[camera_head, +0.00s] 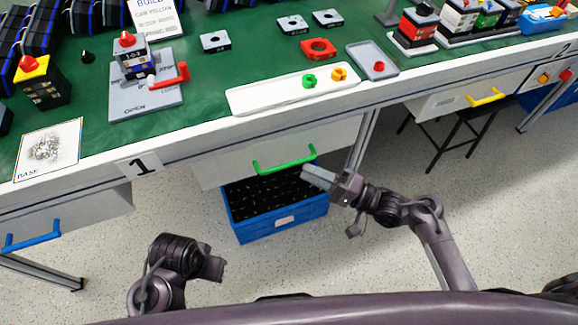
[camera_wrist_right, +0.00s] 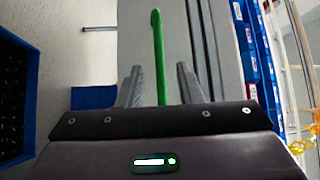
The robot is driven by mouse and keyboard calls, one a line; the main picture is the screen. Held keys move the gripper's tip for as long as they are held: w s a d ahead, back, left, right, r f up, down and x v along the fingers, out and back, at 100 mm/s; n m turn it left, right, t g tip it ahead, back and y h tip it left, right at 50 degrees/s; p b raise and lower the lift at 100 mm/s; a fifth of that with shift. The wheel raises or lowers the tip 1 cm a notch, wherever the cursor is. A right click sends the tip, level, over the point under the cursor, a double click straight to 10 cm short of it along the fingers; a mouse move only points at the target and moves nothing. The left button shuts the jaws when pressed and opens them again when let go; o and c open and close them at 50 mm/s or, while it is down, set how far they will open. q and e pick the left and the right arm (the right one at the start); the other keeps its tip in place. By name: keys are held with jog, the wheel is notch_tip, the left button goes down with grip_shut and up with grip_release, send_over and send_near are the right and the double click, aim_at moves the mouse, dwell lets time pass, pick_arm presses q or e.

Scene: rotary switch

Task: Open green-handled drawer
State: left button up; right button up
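The green handle (camera_head: 284,162) is a bar on the white drawer front (camera_head: 225,171) under the workbench; the drawer looks shut. My right gripper (camera_head: 312,174) is at the handle's right end. In the right wrist view the green handle (camera_wrist_right: 158,55) runs upright between the two spread fingers of my right gripper (camera_wrist_right: 159,86). The fingers show gaps on both sides of the bar, so the gripper is open. My left arm is at the lower left, with its wrist (camera_head: 208,264) away from the drawer; its fingers cannot be made out.
A blue crate (camera_head: 282,229) stands on the floor below the drawer. A blue-handled drawer (camera_head: 70,222) is at the left and a yellow-handled one (camera_head: 447,103) at the right. A table leg (camera_head: 362,140) is close to my right gripper. The bench top (camera_head: 205,85) holds parts and trays.

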aim_at(290, 163)
jog(key=x, duration=0.6)
jog(key=shift+w+f+b, duration=0.1)
jog(key=shift+b, duration=0.2)
jog(key=shift+c, duration=0.3)
grip_shut()
